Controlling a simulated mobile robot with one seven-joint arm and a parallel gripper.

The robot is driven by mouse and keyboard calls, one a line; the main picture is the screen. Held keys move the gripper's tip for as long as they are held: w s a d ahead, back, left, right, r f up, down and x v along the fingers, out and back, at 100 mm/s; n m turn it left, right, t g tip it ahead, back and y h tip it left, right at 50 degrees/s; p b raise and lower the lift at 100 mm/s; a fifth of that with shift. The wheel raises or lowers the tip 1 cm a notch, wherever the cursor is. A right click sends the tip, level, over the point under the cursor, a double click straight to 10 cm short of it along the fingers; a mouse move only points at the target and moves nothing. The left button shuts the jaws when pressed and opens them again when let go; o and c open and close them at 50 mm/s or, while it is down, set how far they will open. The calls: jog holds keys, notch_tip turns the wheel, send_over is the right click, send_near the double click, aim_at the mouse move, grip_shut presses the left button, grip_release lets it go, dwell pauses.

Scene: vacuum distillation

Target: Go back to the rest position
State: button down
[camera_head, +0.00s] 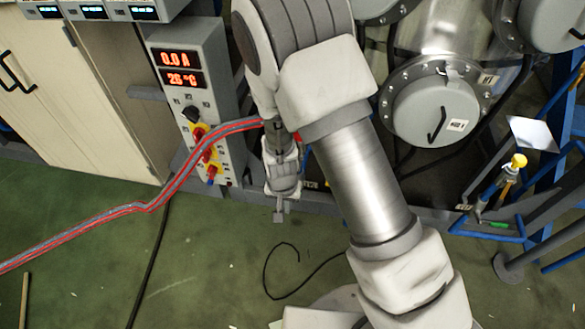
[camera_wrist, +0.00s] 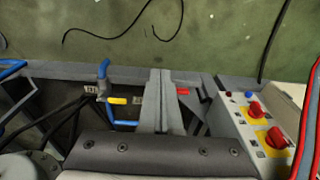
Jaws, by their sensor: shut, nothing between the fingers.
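My gripper (camera_head: 279,214) hangs in front of the dark lower part of the equipment, just right of the grey control box (camera_head: 215,100), pointing down in the head view. In the wrist view my gripper (camera_wrist: 161,76) shows as two grey fingers pressed together at the centre. It is shut and holds nothing. My large white and metal arm covers the middle of the head view and hides part of the equipment behind it.
Red and grey hoses (camera_head: 150,203) run from the left toward my gripper and pass in front of the control box. Red knobs (camera_wrist: 275,138) are at right in the wrist view. Round flanged vessels (camera_head: 435,110) and blue pipes stand at right. Green floor (camera_head: 215,270) lies mostly open at front.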

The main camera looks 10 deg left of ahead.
jog(key=w+d+r+t+y, duration=0.1)
jog(key=d+r, duration=0.3)
jog(key=r, duration=0.8)
jog(key=d+r+t+y, duration=0.1)
jog(key=d+r, duration=0.4)
jog(key=r, duration=0.7)
jog(key=s+d+r+n+t+h, duration=0.1)
jog(key=s+d+r+t+h, duration=0.15)
jog(key=s+d+r, duration=1.05)
notch_tip(320, 180, up, 20)
jog(key=a+p, duration=0.1)
jog(key=p, duration=1.8)
jog(key=shift+a+y, duration=0.25)
jog(key=shift+y, duration=0.1)
jog(key=c, duration=1.6)
grip_release()
jog(key=shift+w, duration=0.1)
